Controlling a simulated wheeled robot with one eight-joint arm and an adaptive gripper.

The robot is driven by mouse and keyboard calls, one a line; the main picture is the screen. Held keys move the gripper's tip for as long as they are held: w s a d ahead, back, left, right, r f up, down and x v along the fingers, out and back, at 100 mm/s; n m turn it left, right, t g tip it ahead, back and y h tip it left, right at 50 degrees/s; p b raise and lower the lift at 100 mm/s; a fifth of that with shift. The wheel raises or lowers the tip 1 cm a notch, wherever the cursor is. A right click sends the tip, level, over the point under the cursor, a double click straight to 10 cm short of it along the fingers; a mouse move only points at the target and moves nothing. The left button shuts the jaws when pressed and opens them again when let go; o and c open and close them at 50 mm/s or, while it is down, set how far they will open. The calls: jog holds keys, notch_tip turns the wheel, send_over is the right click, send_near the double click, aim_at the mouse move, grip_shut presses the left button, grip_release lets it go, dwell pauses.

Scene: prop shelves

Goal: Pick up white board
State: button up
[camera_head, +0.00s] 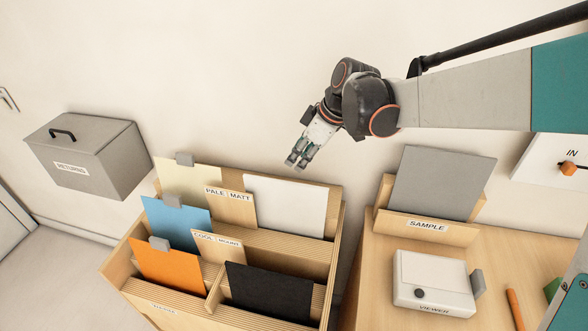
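My gripper (296,163) points down and to the left, above the back of the rack. In the picture it is just above the white board's top edge and appears apart from it. Nothing shows between its fingers. They look close together, and the view is too small to tell whether they are open or shut.
The rack also holds cream (188,181), blue (178,228), orange (166,266) and black (268,292) boards. At right are a grey board (440,182) in the SAMPLE holder and a white viewer (433,282).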

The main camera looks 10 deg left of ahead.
jog(key=f, duration=0.1)
jog(key=s+f+n+g, duration=0.1)
jog(key=a+f, duration=0.1)
jog(key=shift+s+f, duration=0.15)
jog(key=shift+s, duration=0.05)
jog(key=b, duration=0.2)
send_over(280, 196)
jog(key=d, duration=0.2)
jog(key=shift+h, duration=0.3)
notch_tip(280, 196, down, 6)
jog(key=shift+f, duration=0.2)
jog(key=shift+b+x, duration=0.8)
jog(key=shift+x, duration=2.1)
jog(key=shift+f, duration=0.25)
grip_shut()
